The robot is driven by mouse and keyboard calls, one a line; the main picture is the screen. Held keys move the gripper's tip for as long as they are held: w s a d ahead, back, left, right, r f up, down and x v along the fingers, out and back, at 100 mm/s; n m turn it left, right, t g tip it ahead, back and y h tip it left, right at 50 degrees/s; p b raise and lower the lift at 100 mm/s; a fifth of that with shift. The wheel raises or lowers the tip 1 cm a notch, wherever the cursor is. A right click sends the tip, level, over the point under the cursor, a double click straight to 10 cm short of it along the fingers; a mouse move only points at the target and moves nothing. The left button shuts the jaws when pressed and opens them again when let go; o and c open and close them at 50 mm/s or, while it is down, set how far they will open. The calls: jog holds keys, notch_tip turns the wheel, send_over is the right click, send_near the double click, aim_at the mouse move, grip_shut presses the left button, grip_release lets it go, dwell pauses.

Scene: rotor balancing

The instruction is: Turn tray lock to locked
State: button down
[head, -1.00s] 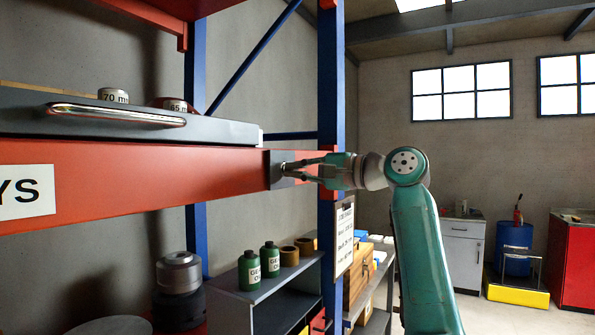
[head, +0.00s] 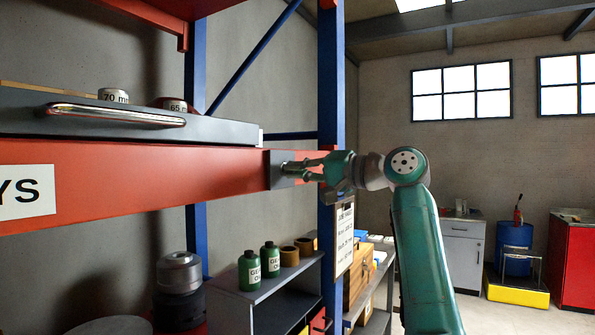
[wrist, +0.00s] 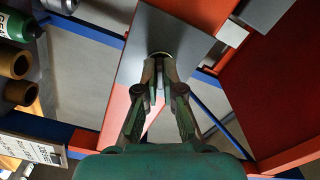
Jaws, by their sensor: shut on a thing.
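The tray lock shows as a dark plate (head: 279,157) at the right end of the red shelf beam. In the wrist view the grey plate (wrist: 190,38) is ahead of my fingers, with a small round lock knob (wrist: 159,54) on it. My gripper (head: 294,168) reaches in from the right. In the wrist view my gripper (wrist: 160,72) has both fingertips closed together at the knob, which they partly hide. The knob's marking and exact angle cannot be made out.
Above the beam is a dark tray (head: 225,131) with a metal handle (head: 115,114) and labelled rings. A blue upright (head: 330,80) stands close by my gripper. Below, green bottles (head: 250,270) stand on a grey shelf unit beside a hanging clipboard (head: 344,237).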

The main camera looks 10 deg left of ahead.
jog(key=n, duration=1.2)
jog(key=shift+n, duration=0.3)
dwell(0.4)
jog(key=c, duration=1.3)
grip_release()
jog(key=shift+d, duration=0.15)
jog(key=v, duration=1.1)
jog(key=shift+s+d, duration=0.15)
jog(key=shift+d, duration=0.25)
